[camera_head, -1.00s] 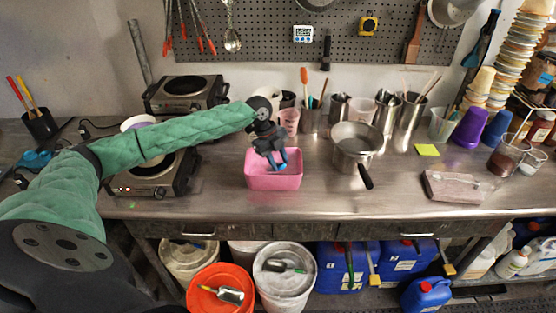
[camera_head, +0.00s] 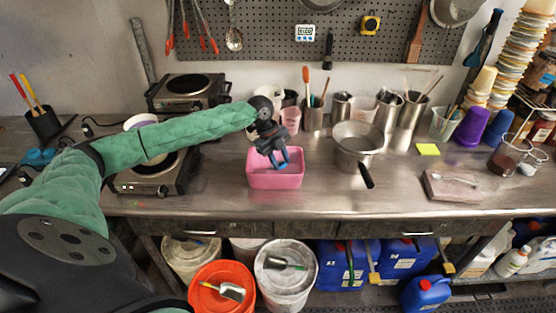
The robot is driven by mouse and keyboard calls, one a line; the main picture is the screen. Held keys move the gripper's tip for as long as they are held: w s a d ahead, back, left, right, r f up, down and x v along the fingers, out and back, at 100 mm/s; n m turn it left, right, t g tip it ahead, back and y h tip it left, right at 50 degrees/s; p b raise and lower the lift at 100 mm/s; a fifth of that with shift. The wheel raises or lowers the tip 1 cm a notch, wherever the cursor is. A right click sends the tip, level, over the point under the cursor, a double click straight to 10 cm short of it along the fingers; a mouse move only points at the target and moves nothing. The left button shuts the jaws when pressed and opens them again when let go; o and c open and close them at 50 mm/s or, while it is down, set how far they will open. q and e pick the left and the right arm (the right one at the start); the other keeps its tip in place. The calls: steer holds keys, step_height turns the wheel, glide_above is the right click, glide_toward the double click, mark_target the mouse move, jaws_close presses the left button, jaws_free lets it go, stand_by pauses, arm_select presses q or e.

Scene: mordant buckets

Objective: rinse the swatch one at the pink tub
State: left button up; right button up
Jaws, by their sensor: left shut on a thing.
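The pink tub (camera_head: 275,181) stands near the front of the steel counter, left of the saucepan. My left gripper (camera_head: 279,162) points down over the tub's opening, its blue fingertips at about rim level or just inside. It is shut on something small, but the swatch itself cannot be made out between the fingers. The tub's inside is partly hidden by the gripper. My right gripper is not in view.
A saucepan (camera_head: 352,148) with a black handle stands right of the tub. Two hot plates stand left, one under my left arm (camera_head: 155,139). Metal canisters (camera_head: 411,110) line the back. A block (camera_head: 452,187) lies right. The counter front between tub and block is clear.

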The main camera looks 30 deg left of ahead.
arm_select(q)
steer(key=shift+s+a+p, duration=0.1)
steer(key=shift+s+p, duration=0.3)
steer(key=shift+s, duration=0.3)
steer(key=shift+w, duration=0.8)
steer(key=shift+s+p, duration=0.55)
steer(key=shift+s, duration=0.3)
steer(key=shift+w, duration=0.15)
steer(key=shift+w+r, duration=0.1)
steer(key=shift+w, duration=0.6)
